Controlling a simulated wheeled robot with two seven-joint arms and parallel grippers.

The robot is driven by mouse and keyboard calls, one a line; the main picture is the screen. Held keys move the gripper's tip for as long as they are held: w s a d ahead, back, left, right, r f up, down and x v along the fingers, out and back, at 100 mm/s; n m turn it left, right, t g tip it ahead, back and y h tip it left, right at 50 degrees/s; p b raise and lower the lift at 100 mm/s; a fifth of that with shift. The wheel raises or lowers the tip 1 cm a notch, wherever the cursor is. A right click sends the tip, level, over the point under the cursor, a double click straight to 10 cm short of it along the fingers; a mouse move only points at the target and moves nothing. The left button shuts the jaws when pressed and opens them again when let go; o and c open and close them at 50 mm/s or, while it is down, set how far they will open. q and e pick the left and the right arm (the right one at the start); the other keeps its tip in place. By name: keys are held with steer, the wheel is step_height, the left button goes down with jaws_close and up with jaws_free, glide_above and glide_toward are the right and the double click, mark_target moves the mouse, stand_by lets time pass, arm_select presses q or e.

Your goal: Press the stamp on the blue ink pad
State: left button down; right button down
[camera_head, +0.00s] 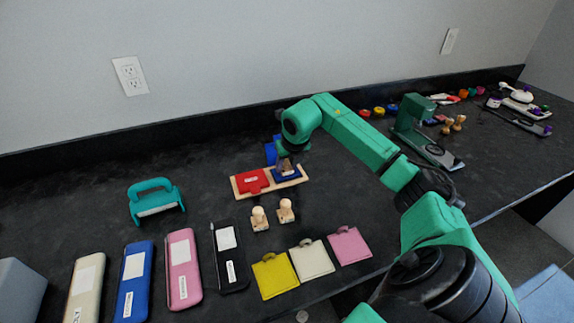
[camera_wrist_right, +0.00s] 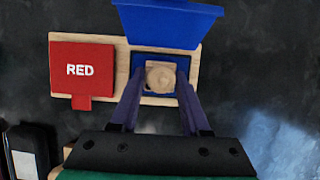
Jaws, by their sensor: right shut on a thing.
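The blue ink pad (camera_head: 291,174) sits in the right half of a wooden tray (camera_head: 302,180), its blue lid (camera_wrist_right: 168,24) open at the back. In the right wrist view the blue pad (camera_wrist_right: 138,62) shows around a wooden stamp (camera_wrist_right: 160,78) with a round handle. My right gripper (camera_head: 287,163) is shut on this stamp and points down over the blue pad. In the right wrist view the gripper (camera_wrist_right: 159,84) has one finger on each side of the handle. Whether the stamp's face touches the pad is hidden. My left gripper is not in view.
The red ink pad (camera_head: 250,182) is closed, left in the same tray. Two wooden stamps (camera_head: 260,218) (camera_head: 286,210) stand in front. Coloured cases (camera_head: 183,268), tags (camera_head: 313,259), a teal hole punch (camera_head: 156,202) and a green stand (camera_head: 410,122) are around on the dark counter.

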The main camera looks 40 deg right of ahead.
stand_by(0.4)
step_height(320, 180, up, 7)
steer(key=p, duration=0.5)
steer(key=shift+p, duration=0.4)
steer(key=shift+f, duration=0.1)
